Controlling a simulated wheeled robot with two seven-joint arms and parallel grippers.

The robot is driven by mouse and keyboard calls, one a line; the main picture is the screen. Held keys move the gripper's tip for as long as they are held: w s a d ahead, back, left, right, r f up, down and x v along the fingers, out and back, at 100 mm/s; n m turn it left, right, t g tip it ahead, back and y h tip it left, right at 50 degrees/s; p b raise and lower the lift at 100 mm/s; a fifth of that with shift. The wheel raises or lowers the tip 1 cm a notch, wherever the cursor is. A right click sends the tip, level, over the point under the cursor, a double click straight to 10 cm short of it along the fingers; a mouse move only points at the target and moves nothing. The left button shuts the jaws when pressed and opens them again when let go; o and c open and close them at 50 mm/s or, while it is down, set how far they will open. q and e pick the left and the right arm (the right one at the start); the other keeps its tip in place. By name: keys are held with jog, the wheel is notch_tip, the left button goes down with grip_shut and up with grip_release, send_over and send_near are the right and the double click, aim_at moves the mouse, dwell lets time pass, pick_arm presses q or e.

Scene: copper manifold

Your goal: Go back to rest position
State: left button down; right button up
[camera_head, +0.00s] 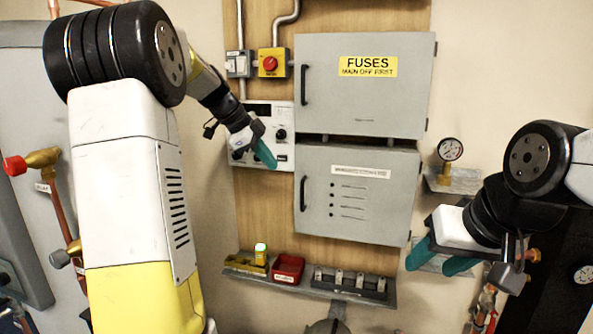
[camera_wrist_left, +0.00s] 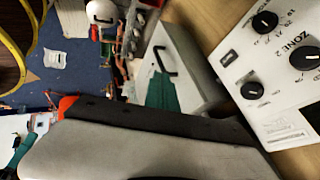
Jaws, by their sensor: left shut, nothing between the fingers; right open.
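My left gripper (camera_head: 264,152) has its teal fingers closed together with nothing between them. It is in front of the lower right part of the white control panel (camera_head: 254,117) with black knobs. In the left wrist view the teal finger (camera_wrist_left: 162,92) shows beside the panel's knobs (camera_wrist_left: 265,22), in front of the grey cabinet (camera_wrist_left: 178,62). I cannot tell whether it touches the panel. My right gripper (camera_head: 432,262) is open and empty at the right, its teal fingers apart, to the right of the shelf.
Two grey cabinets, the upper marked FUSES (camera_head: 365,85) and the lower (camera_head: 355,195), hang on the wooden board. A shelf (camera_head: 310,288) below carries a red bin (camera_head: 288,268) and a yellow item (camera_head: 261,254). A pressure gauge (camera_head: 450,150) stands at right; a red-handled valve (camera_head: 15,166) is at left.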

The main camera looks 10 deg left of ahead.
pick_arm(q)
jog(key=s+d+f+n+y, duration=0.1)
jog(key=s+d+f+n, duration=0.2)
jog(key=s+n, duration=0.5)
jog(key=s+d+f+n+t+y, duration=0.1)
jog(key=s+n, duration=0.8)
jog(key=s, duration=1.3)
notch_tip(320, 180, down, 2)
jog(key=d+y, duration=0.1)
jog(key=d, duration=0.1)
jog(key=shift+s+d+n, duration=0.2)
jog(key=shift+d+n, duration=0.1)
jog(key=shift+w, duration=0.1)
